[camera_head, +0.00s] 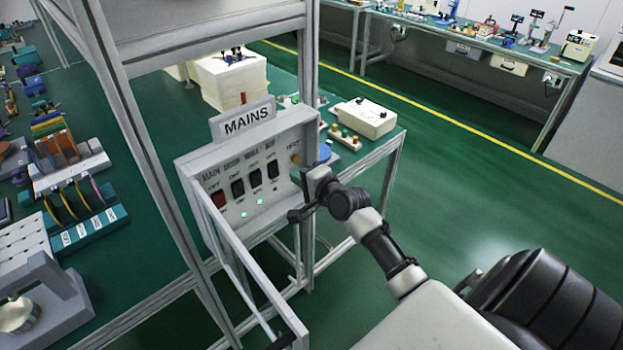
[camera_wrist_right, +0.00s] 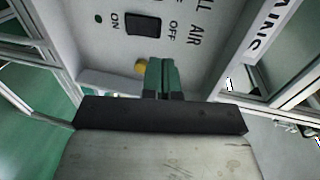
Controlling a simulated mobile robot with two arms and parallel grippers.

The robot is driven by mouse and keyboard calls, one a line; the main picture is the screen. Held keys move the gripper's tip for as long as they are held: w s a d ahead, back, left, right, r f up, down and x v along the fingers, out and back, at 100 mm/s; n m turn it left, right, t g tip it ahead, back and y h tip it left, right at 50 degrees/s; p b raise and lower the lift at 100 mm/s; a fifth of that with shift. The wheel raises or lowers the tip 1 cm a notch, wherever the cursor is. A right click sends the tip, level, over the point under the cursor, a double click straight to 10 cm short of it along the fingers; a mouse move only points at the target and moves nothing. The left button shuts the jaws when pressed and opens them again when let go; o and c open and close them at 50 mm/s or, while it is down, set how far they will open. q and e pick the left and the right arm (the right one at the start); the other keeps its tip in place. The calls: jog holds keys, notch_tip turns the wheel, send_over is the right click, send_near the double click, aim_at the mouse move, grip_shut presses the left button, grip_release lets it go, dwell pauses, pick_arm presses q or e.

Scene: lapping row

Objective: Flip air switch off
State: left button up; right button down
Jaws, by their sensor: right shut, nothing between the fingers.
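The air switch is the rightmost black rocker (camera_head: 272,169) on the grey MAINS panel (camera_head: 226,240). In the right wrist view the black rocker (camera_wrist_right: 143,24) shows by the word AIR, with ON at one end and OFF at the other. Which end is pressed in I cannot tell. My right gripper (camera_head: 304,180) is at the panel's right side, close to its face. In the wrist view its fingers (camera_wrist_right: 160,75) are shut and empty, beside a yellow knob (camera_wrist_right: 141,67) and apart from the rocker. Contact with the panel cannot be told. My left gripper is not in view.
Other rockers, one of them red (camera_head: 219,199), stand left of the air switch. Two green lamps (camera_head: 260,201) glow below the row. A metal frame post (camera_head: 150,160) stands left of the panel. Green floor (camera_head: 470,180) lies open to the right.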

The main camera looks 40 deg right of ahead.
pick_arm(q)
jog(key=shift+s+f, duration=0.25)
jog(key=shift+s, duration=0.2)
pick_arm(e)
jog(key=shift+s+d+r, duration=0.1)
jog(key=shift+s+r, duration=0.25)
jog(key=shift+s, duration=0.4)
jog(key=shift+s+d+r, duration=0.1)
jog(key=shift+s+r, duration=0.25)
jog(key=shift+s, duration=0.4)
jog(key=shift+s+d+r, duration=0.1)
jog(key=shift+s+r, duration=0.25)
jog(key=shift+s, duration=0.4)
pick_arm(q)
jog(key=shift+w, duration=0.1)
pick_arm(e)
jog(key=shift+f, duration=0.1)
